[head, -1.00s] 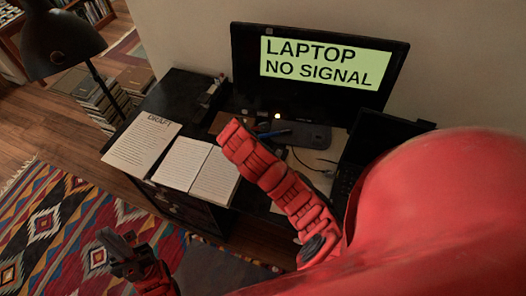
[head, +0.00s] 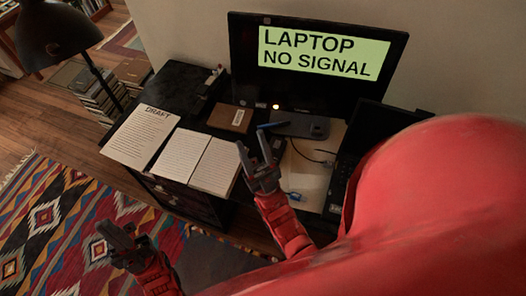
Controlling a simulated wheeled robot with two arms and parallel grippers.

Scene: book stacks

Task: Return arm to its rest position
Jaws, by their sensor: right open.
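My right gripper (head: 253,143) is open and empty, its two dark fingers spread and pointing up. In the picture it overlaps the desk, just right of the white lined pages. Its red forearm comes up from below, in front of the desk. My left gripper (head: 116,227) is at the lower left, over the patterned rug in the picture. Its fingers look spread apart, with nothing between them.
A black desk (head: 180,85) bears a monitor (head: 310,85) reading "LAPTOP NO SIGNAL", a draft sheet (head: 140,138), lined pages (head: 188,158), a brown box (head: 230,118), a grey device (head: 303,126) and a dark laptop (head: 380,135). A lamp (head: 55,35) stands left, above stacked books (head: 98,97).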

